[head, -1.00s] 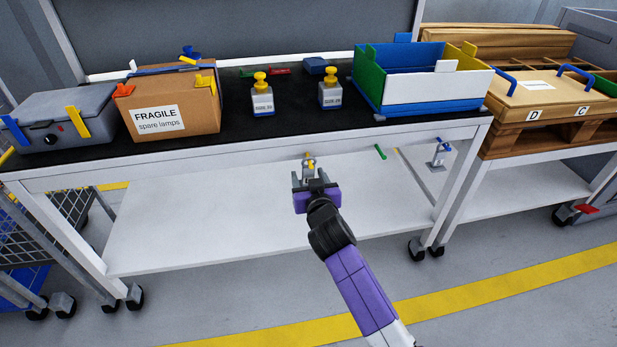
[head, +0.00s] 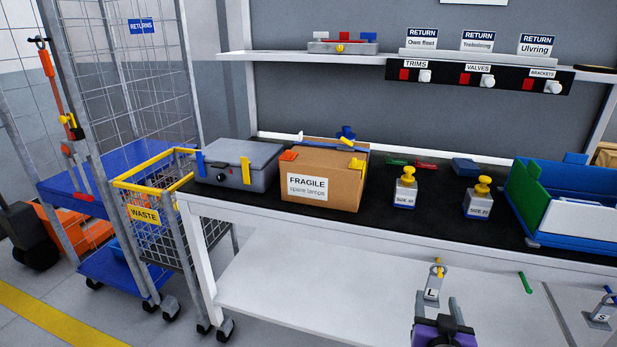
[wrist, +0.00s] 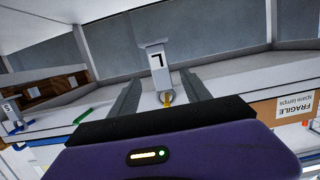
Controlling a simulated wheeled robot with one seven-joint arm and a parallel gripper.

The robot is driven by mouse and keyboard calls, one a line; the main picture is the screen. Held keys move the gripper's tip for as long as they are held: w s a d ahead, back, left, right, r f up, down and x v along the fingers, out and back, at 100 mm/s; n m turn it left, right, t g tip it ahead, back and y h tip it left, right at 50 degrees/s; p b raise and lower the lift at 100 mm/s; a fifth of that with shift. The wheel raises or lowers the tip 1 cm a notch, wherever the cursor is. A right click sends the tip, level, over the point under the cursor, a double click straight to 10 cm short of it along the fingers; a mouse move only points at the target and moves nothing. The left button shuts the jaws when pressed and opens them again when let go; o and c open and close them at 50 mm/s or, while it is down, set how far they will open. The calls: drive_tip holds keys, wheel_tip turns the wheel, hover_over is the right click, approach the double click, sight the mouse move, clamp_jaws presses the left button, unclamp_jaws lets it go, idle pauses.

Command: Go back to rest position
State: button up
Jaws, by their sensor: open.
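My gripper (head: 437,303) is at the bottom of the head view, in front of the workbench and over its lower shelf (head: 330,300). Its two fingers stand apart. The wrist view shows the open fingers (wrist: 160,80) with nothing gripped between them. A grey piece marked L (head: 431,288), with a yellow top, stands just beyond the fingers. It also shows upside down in the wrist view (wrist: 155,58), past the fingertips. Most of my arm is outside the head view.
The black benchtop (head: 340,222) carries a grey case (head: 240,165), a FRAGILE carton (head: 322,185), two yellow-topped bottles (head: 405,190) and a green, blue and white bin (head: 575,215). A wire WASTE basket (head: 145,215) stands left. A piece marked S (head: 602,312) is at right.

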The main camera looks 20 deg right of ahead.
drive_tip(key=s+a+f+n+t+y, duration=0.1)
drive_tip(key=s+a+f+n+y, duration=0.15)
drive_tip(key=s+a, duration=0.7)
drive_tip(key=s+a+f+n+t+y, duration=0.15)
drive_tip(key=s+a+y, duration=0.25)
drive_tip(key=s+a, duration=0.5)
drive_tip(key=s+a+r+n+y, duration=0.1)
drive_tip(key=s+a+r, duration=0.1)
drive_tip(key=s, duration=0.7)
drive_tip(key=s+r+n+y, duration=0.1)
drive_tip(key=s+r+n, duration=0.1)
drive_tip(key=s+r, duration=0.45)
wheel_tip(320, 180, up, 18)
drive_tip(key=p, duration=1.9)
drive_tip(key=shift+s+a+r+g, duration=0.25)
drive_tip(key=shift+s+a+g, duration=0.1)
drive_tip(key=shift+s+a, duration=0.1)
